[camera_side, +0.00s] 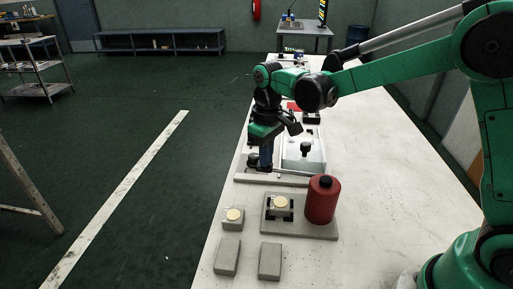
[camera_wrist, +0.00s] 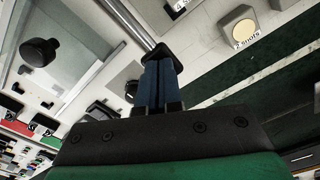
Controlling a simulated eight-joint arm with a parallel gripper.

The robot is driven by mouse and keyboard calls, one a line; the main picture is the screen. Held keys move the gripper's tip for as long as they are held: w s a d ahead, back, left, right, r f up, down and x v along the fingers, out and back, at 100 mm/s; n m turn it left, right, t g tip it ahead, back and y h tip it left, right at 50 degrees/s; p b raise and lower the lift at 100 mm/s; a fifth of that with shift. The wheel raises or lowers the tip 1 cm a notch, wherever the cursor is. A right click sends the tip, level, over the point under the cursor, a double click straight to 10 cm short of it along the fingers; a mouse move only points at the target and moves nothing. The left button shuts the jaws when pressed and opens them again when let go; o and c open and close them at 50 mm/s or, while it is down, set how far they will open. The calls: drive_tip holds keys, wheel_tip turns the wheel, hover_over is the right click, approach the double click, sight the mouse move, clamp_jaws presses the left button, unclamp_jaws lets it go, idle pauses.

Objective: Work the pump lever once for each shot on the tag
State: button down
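My gripper (camera_side: 266,166) points down over the table's left part. Its two blue fingers (camera_wrist: 160,80) are side by side with almost no gap. In the wrist view a metal rod (camera_wrist: 131,22) runs to a dark end piece just beyond the fingertips; I cannot tell whether they touch it. In the side view, a red bottle (camera_side: 322,202) with a black cap stands on a grey plate (camera_side: 300,232).
A pale bar (camera_side: 290,180) lies across the table in front of my gripper. A white tray (camera_side: 318,160) with a black knob (camera_side: 305,149) is right of it. Grey blocks (camera_side: 227,257) (camera_side: 270,262) sit near the front. Free table lies at the right.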

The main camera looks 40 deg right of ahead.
drive_tip(key=shift+f, duration=1.05)
drive_tip(key=shift+r, duration=4.15)
drive_tip(key=shift+s+r, duration=0.15)
drive_tip(key=shift+s, duration=0.05)
drive_tip(key=s+m+t, duration=0.1)
drive_tip(key=s+t, duration=0.1)
drive_tip(key=s, duration=0.1)
drive_tip(key=s+d+m+t, duration=0.1)
drive_tip(key=s+t, duration=0.1)
drive_tip(key=s, duration=0.2)
drive_tip(key=s+d+t, duration=0.1)
drive_tip(key=s+t, duration=0.1)
drive_tip(key=s, duration=0.1)
drive_tip(key=shift+s+d+f+m+t, duration=0.15)
drive_tip(key=shift+s+f+m+t, duration=0.15)
drive_tip(key=shift+m, duration=0.1)
drive_tip(key=shift+s+f+t, duration=0.25)
drive_tip(key=shift+t, duration=0.05)
